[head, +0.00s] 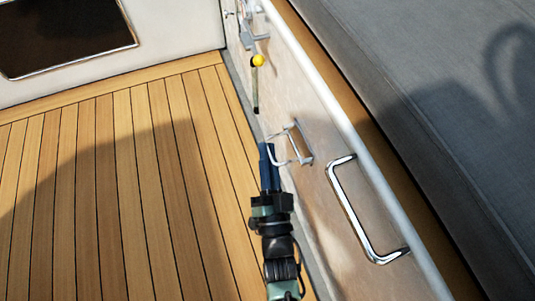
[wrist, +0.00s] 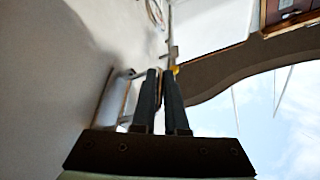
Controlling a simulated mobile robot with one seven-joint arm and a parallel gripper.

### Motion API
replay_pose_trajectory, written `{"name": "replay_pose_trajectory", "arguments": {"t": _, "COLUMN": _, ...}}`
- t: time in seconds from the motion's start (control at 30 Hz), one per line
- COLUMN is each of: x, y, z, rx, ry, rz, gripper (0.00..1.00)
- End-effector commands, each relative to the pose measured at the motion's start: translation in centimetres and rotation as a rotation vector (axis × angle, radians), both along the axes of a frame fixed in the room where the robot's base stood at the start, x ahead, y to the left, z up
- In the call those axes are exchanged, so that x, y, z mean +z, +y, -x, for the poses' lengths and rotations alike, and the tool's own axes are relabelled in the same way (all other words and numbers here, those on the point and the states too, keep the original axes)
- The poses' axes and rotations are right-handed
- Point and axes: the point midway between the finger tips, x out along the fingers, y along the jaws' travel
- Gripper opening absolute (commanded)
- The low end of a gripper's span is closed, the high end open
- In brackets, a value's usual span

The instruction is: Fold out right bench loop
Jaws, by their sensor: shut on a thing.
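The bench loop (head: 303,143) is a small pale metal loop on the light wooden bench side, in the middle of the head view. It stands out from the panel to the left, toward the floor side. My gripper (head: 267,148) comes from below in the head view, and its dark fingers are shut on the outer part of the loop. In the wrist view my gripper (wrist: 161,72) shows two long fingers close together, with the loop (wrist: 127,74) reaching them from the left. The fingers hide the gripped part.
A large chrome handle (head: 349,213) is on the bench side, right of my gripper. A lever with a yellow knob (head: 258,60) and a metal fitting (head: 249,40) lie farther along the panel. The teak floor (head: 130,190) to the left is clear. A grey cushion (head: 430,90) tops the bench.

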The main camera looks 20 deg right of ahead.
Motion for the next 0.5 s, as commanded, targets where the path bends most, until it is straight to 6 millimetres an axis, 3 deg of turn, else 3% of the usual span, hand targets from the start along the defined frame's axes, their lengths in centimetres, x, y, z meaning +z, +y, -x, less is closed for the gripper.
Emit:
{"name": "replay_pose_trajectory", "arguments": {"t": 0.4, "x": -0.10, "y": 0.01, "z": 0.03, "rx": 0.000, "ry": 0.001, "rz": 0.006, "gripper": 0.00}}
{"name": "replay_pose_trajectory", "arguments": {"t": 0.43, "x": -0.10, "y": 0.01, "z": 0.03, "rx": 0.001, "ry": 0.001, "rz": 0.005, "gripper": 0.14}}
{"name": "replay_pose_trajectory", "arguments": {"t": 0.5, "x": -0.10, "y": 0.01, "z": 0.03, "rx": 0.000, "ry": 0.001, "rz": 0.005, "gripper": 0.23}}
